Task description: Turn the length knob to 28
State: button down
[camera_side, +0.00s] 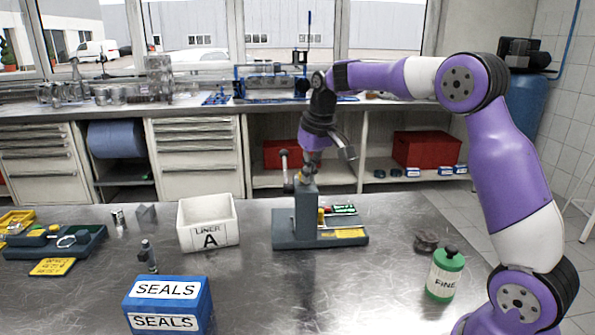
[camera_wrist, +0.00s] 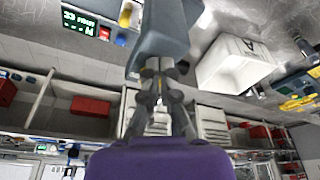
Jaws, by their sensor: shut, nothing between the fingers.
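A grey bench fixture (camera_side: 306,215) with an upright post, a side lever and a flat base stands on the metal bench. Its small display (camera_side: 344,209) glows green. The display shows upside down or tilted in the wrist view (camera_wrist: 80,22), and its digits are too small to read surely. A yellow part (camera_wrist: 125,15) sits beside the display. I cannot tell which part is the length knob. My gripper (camera_side: 306,172) points down at the top of the post, its fingers shut and empty. In the wrist view the fingertips (camera_wrist: 160,68) lie close to the post; contact is unclear.
A white bin marked LINER A (camera_side: 208,222) stands left of the fixture. A blue SEALS box (camera_side: 168,305) is at front left. A green bottle (camera_side: 445,275) and a dark part (camera_side: 426,242) are at right. Blue trays (camera_side: 55,242) lie far left. The front middle is clear.

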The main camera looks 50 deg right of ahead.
jog(key=shift+w+d, duration=0.15)
jog(key=shift+s+d, duration=0.2)
jog(key=shift+d, duration=0.2)
dwell(0.4)
jog(key=shift+s+d, duration=0.1)
jog(key=shift+d, duration=0.35)
jog(key=shift+s, duration=0.35)
notch_tip(320, 180, up, 6)
jog(key=shift+s, duration=0.1)
dwell(0.4)
